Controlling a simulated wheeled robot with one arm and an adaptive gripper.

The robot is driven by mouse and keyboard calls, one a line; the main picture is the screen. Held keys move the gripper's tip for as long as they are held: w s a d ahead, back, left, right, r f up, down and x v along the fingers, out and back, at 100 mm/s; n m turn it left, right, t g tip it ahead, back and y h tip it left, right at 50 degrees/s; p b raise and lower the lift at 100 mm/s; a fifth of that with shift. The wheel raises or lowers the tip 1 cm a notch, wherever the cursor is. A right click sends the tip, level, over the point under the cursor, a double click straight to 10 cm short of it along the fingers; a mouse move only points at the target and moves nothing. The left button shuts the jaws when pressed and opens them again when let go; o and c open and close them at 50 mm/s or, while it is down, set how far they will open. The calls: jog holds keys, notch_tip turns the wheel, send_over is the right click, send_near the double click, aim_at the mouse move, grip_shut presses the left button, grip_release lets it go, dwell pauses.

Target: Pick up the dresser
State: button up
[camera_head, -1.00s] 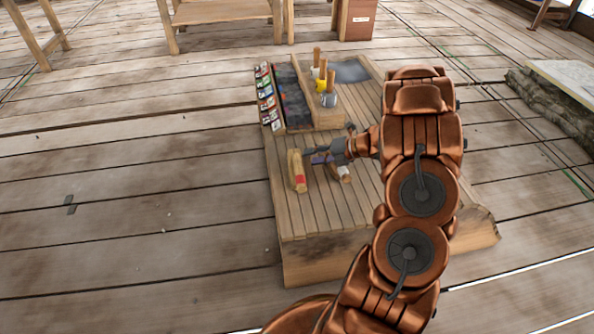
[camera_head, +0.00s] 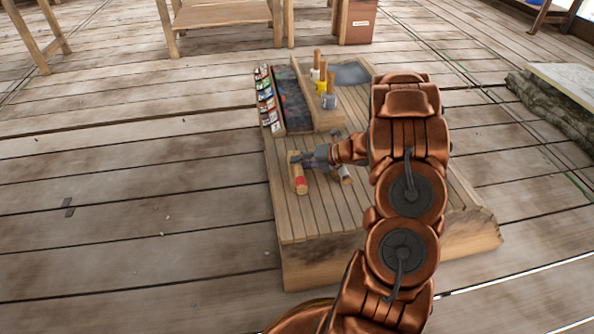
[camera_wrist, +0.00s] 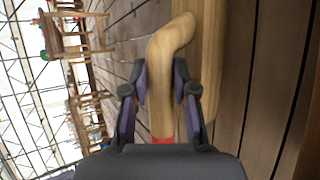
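The dresser (camera_head: 299,177) is a pale wooden tool with a bent end and a red band. It lies on the slatted wooden bench top (camera_head: 335,210), near its left edge. In the wrist view the dresser (camera_wrist: 163,72) runs up between my two fingers, with its red band low and partly hidden by the gripper body. My gripper (camera_head: 302,160) is at the dresser's far part in the head view. In the wrist view my gripper (camera_wrist: 160,85) is open, with one finger on each side of the wood. Whether either finger touches it is unclear.
Another tool (camera_head: 344,174) lies right of the dresser, partly hidden by my arm. Behind stand several wooden-handled tools (camera_head: 329,90) in a block, a dark tray (camera_head: 294,100) and a row of coloured packets (camera_head: 267,98). Open plank floor lies to the left.

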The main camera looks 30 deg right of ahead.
grip_shut()
jog(key=shift+r, duration=0.1)
